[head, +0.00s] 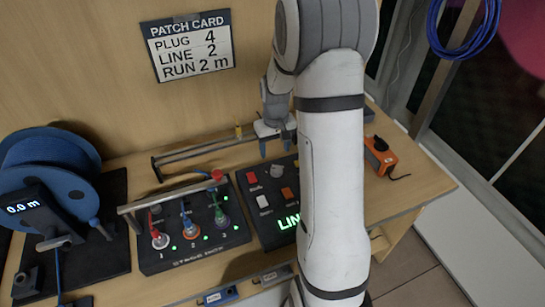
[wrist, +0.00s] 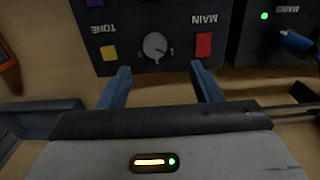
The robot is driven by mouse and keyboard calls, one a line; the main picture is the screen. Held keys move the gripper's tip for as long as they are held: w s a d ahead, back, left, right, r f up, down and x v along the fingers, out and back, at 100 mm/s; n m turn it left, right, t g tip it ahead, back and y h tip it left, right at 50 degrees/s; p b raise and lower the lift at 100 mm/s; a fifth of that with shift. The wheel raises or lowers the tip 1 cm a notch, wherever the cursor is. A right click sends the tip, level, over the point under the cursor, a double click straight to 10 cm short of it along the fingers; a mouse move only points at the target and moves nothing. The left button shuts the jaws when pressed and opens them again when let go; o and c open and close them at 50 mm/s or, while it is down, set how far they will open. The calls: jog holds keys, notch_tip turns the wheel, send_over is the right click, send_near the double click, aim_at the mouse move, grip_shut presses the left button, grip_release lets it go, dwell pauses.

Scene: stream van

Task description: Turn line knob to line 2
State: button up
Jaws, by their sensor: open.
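The line knob (wrist: 155,45) is a small grey round knob with a pale mark, on a dark control box (wrist: 125,62). In the wrist view it lies between a red button and a yellow button, upside down. A small "1" is printed beside it; which line its mark points to is unclear. In the head view the knob (head: 277,171) is just in front of my gripper (head: 276,148). My gripper's blue fingers (wrist: 160,70) are open and empty, apart from the knob, with their tips near the box edge. The box's lit "LINE" display (head: 289,222) is partly hidden by my arm.
A patch card (head: 188,46) on the wall reads plug 4, line 2, run 2 m. A stage box (head: 190,245) with coloured plugs stands left of the control box, with a blue cable reel (head: 45,175) beyond. An orange device (head: 380,155) lies at right.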

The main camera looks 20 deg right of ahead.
aim_at(277, 168)
jog(key=f, duration=0.3)
jog(key=f+p, duration=0.1)
jog(key=f, duration=0.2)
jog(key=w+d+f, duration=0.1)
jog(key=f, duration=0.3)
jog(key=shift+f+p, duration=0.1)
jog(key=shift+p, duration=0.25)
jog(key=shift+c, duration=0.4)
jog(key=c, duration=0.9)
